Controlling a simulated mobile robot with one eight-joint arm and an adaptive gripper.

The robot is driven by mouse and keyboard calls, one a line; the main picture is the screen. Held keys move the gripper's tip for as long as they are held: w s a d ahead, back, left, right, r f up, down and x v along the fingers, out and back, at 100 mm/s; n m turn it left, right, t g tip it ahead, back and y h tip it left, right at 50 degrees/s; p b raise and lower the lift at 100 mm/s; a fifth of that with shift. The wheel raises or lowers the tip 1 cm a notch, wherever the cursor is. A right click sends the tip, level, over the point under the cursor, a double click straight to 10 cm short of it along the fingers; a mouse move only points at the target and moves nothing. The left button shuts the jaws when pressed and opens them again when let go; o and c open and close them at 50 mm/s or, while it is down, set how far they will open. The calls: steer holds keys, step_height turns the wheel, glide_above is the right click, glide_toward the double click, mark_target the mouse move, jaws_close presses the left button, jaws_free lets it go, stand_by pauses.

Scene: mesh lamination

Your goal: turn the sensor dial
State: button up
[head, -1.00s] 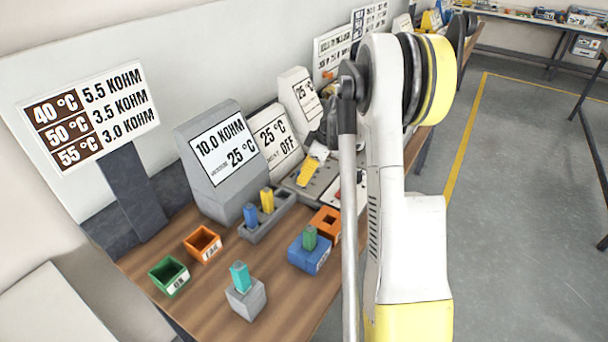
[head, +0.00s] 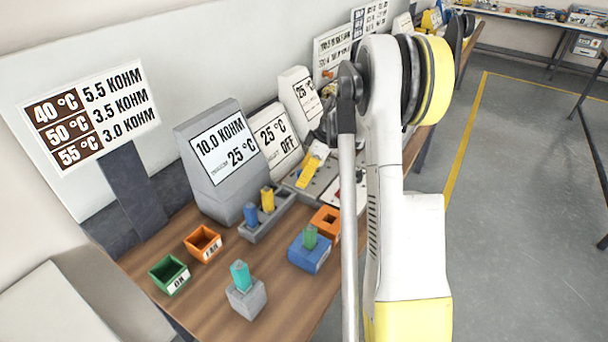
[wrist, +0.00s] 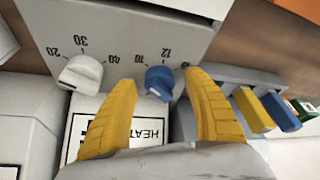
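My gripper (wrist: 158,78) is open, with its two yellow fingers apart in the wrist view. A blue dial (wrist: 160,82) shows between the fingertips, next to the marks 10 and 12. I cannot tell whether the fingers touch it. A white dial (wrist: 80,73) with the marks 20, 30 and 40 is left of the left finger. No label naming the sensor dial can be read. In the head view my gripper (head: 312,165) is small, over the bench equipment and partly hidden by my arm; the dials cannot be made out there.
A grey display (head: 222,150) reads 10.0 KOHM and 25 °C. A sign (head: 88,112) pairs temperatures with resistances. Green (head: 169,275) and orange (head: 203,243) bins, a grey block (head: 246,298) and a blue block (head: 309,251) stand on the bench. A slotted holder (wrist: 265,80) with coloured pegs is right of my fingers.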

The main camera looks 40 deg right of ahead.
steer(key=v, duration=1.2)
steer(key=s+a+r+m+t+h, duration=0.1)
steer(key=s+a+r+m, duration=0.2)
steer(key=a, duration=0.7)
steer(key=s+a+r+m+h, duration=0.1)
steer(key=s+a+r, duration=0.35)
steer(key=a, duration=0.55)
steer(key=s+a+f+m+t, duration=0.1)
steer(key=s+a+m, duration=0.1)
steer(key=s+a, duration=0.4)
steer(key=s+a+f+m+t+h, duration=0.1)
steer(key=s+a+m+t, duration=0.1)
steer(key=s+a, duration=0.4)
steer(key=shift+s+f+m, duration=0.2)
steer(key=shift+f+m, duration=0.1)
steer(key=shift+f, duration=0.05)
steer(key=shift+d, duration=0.1)
